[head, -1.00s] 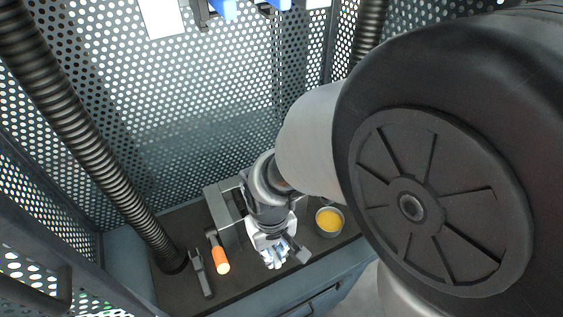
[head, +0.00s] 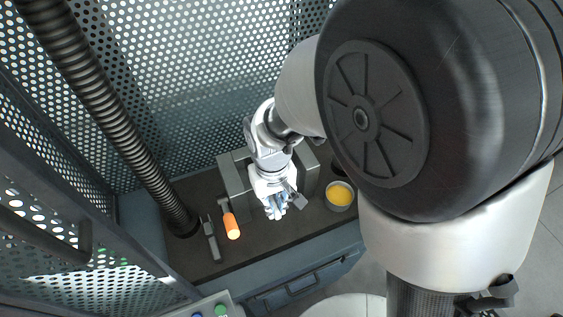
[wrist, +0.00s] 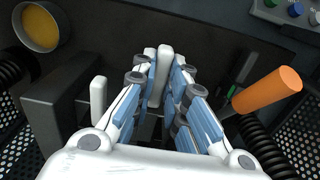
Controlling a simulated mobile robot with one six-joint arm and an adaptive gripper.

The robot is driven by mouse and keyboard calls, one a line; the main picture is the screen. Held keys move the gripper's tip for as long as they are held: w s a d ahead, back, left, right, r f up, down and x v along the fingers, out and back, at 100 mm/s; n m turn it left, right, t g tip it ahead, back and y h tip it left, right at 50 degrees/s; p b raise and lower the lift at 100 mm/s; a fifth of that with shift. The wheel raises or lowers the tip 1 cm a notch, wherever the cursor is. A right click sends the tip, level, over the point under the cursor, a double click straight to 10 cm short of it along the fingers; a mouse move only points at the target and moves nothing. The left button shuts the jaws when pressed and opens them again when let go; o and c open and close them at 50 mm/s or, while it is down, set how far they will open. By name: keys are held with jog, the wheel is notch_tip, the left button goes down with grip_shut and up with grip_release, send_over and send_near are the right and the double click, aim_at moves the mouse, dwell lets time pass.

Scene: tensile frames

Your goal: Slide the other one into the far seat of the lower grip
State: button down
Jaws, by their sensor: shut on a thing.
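My gripper (head: 277,208) points down over the bench, at the front of the grey lower grip (head: 232,178). In the wrist view its blue and white fingers (wrist: 163,85) are closed on a pale, rounded upright piece (wrist: 163,62), which stands between the fingertips. The lower grip (wrist: 55,115) is a dark block at the left there. A second pale upright piece (wrist: 98,98) shows beside that block; I cannot tell whether it is seated. The fingers hide the far seat and the lower end of the held piece.
A round dish with yellow contents (head: 340,195) stands to the right of the grip. An orange-handled tool (head: 232,227) and a grey caliper-like tool (head: 212,240) lie to the left. A ribbed column (head: 110,120) and perforated guard panels (head: 200,90) enclose the bench.

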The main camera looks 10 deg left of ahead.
jog(key=shift+w+a+p, duration=0.15)
jog(key=shift+w+a, duration=0.35)
jog(key=shift+w, duration=0.25)
jog(key=shift+w+a+p, duration=0.2)
jog(key=shift+w+a, duration=0.25)
jog(key=shift+w, duration=0.35)
jog(key=shift+w+a+p, duration=0.15)
jog(key=shift+w+a, duration=0.35)
jog(key=shift+w, duration=0.25)
jog(key=shift+a+f, duration=0.15)
jog(key=shift+f, duration=0.05)
jog(key=c, duration=1.5)
grip_release()
notch_tip(320, 180, up, 12)
jog(key=shift+r, duration=0.1)
